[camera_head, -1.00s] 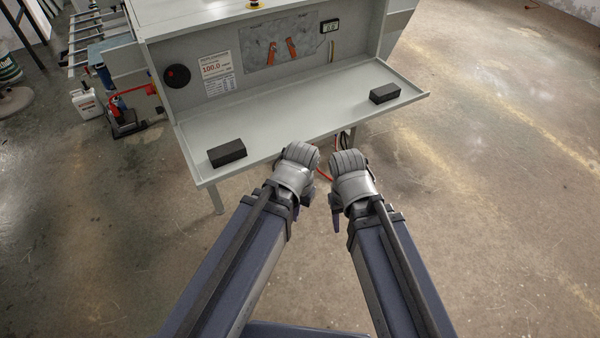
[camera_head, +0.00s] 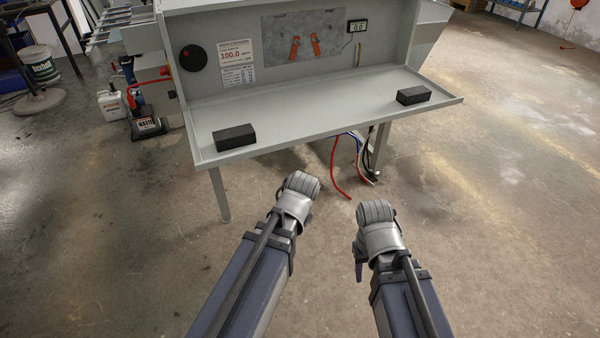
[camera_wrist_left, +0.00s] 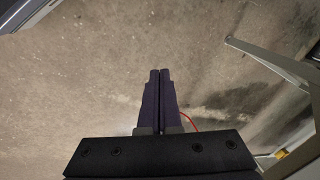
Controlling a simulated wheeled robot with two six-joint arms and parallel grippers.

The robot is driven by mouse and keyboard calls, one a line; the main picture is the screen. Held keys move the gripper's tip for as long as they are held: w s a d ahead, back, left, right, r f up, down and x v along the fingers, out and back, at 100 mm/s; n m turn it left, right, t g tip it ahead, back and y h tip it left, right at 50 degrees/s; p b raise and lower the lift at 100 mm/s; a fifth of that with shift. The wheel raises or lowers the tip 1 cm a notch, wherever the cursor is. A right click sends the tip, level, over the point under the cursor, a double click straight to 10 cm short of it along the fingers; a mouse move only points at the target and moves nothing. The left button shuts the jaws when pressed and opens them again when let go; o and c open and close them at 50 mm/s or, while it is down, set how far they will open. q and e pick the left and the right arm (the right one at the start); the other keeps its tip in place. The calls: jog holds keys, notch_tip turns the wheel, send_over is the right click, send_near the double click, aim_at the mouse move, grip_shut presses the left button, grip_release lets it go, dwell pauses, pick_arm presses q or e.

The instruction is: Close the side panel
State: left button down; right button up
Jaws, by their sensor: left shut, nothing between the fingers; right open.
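The side panel (camera_head: 330,116) is a pale grey, shelf-like flap. It lies folded down, about level, at the front of the grey machine, with black blocks at its left (camera_head: 234,138) and right (camera_head: 413,96) ends. My left gripper (camera_wrist_left: 160,75) is shut and empty in the left wrist view, above bare floor. In the head view its wrist hides its fingers, in front of the panel's edge. My right gripper (camera_head: 360,268) is at the lower right, apart from the panel. Only a dark finger shows below its wrist, and its jaw gap is hidden.
Red, blue and black cables (camera_head: 345,165) hang under the panel near a machine leg (camera_head: 381,150). A red-handled jack (camera_head: 146,126) and a white jug (camera_head: 112,106) stand at the left. The floor around my arms is clear.

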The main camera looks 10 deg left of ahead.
pick_arm(q)
jog(key=w+a+f+m+t+y+b, duration=0.2)
jog(key=w+a+m+t+y+b, duration=0.15)
jog(key=w+m, duration=0.4)
jog(key=w+d+r+m+t+y, duration=0.1)
jog(key=w+d+r+m+t, duration=0.1)
jog(key=m, duration=0.6)
jog(key=w+d+r+m+t+y, duration=0.2)
jog(key=w+d+r+m+t, duration=0.1)
jog(key=r+m, duration=0.5)
jog(key=w+t, duration=0.1)
jog(key=w, duration=0.1)
jog(key=shift+w+d+r, duration=0.3)
jog(key=shift+w, duration=0.1)
pick_arm(e)
notch_tip(320, 180, down, 6)
jog(key=shift+r, duration=0.25)
pick_arm(q)
jog(key=shift+w, duration=0.1)
